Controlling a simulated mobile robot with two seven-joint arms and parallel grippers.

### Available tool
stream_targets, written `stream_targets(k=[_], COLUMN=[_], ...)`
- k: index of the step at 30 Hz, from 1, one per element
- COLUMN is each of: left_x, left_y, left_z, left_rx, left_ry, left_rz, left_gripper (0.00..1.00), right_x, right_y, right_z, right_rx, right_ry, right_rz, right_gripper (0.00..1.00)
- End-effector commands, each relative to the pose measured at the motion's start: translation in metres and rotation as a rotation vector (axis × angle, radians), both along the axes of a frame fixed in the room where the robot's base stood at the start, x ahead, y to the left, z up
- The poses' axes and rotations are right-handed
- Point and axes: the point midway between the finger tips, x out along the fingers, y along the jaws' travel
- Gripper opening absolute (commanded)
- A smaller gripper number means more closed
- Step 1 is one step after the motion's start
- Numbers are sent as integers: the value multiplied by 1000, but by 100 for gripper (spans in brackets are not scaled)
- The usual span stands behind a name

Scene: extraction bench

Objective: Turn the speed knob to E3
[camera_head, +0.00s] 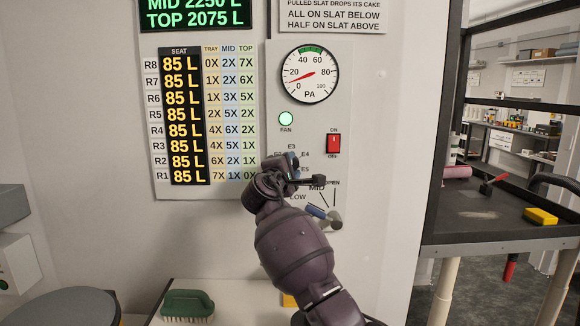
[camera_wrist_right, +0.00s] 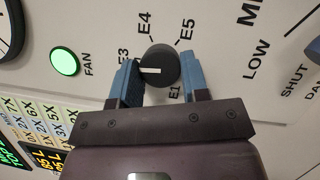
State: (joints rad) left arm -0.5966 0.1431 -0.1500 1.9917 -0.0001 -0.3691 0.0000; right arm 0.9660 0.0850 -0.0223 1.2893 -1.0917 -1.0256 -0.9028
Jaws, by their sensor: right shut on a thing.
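The speed knob (camera_wrist_right: 160,64) is a dark round dial with a white pointer line, on the grey panel. In the right wrist view the pointer faces left, toward the left finger and a little below the E3 label (camera_wrist_right: 124,55). E4, E5 and E1 also show there; no E2 label shows in that view. My right gripper (camera_wrist_right: 152,80) has its blue fingers on either side of the knob, shut on it. In the head view this gripper (camera_head: 290,170) covers most of the knob, with E3 just above it. My left gripper is not in view.
The panel also has a pressure gauge (camera_head: 309,75), a lit green fan lamp (camera_head: 286,118) and a red switch (camera_head: 333,144). A damper lever (camera_head: 318,212) sits close below the gripper. A green brush (camera_head: 187,304) lies on the bench. A dark table (camera_head: 480,232) stands at right.

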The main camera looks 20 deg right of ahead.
Motion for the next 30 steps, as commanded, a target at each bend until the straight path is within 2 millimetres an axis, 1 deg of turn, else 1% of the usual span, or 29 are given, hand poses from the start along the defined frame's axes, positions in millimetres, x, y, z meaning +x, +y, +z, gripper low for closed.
stream_targets(k=[9, 23, 24, 28, 30], left_x=[0, -5, -5, -5, -5], left_y=[0, 1, 1, 1, 1], left_z=[2, -1, -1, -1, -1], left_rx=[0, 0, 0, 0, 0], left_ry=[-2, 10, 10, 10, 9], left_rz=[0, 4, 4, 4, 4], left_gripper=[43, 43, 43, 43, 43], right_x=[0, 0, 0, 0, 0], right_y=[0, 0, 0, 0, 0], right_z=[-1, -1, -1, -1, 0], right_rx=[86, 94, 94, 94, 94], right_ry=[-21, -24, -24, -25, -25], right_rz=[0, -1, -1, -1, -1], right_gripper=[18, 18, 48, 67, 67])
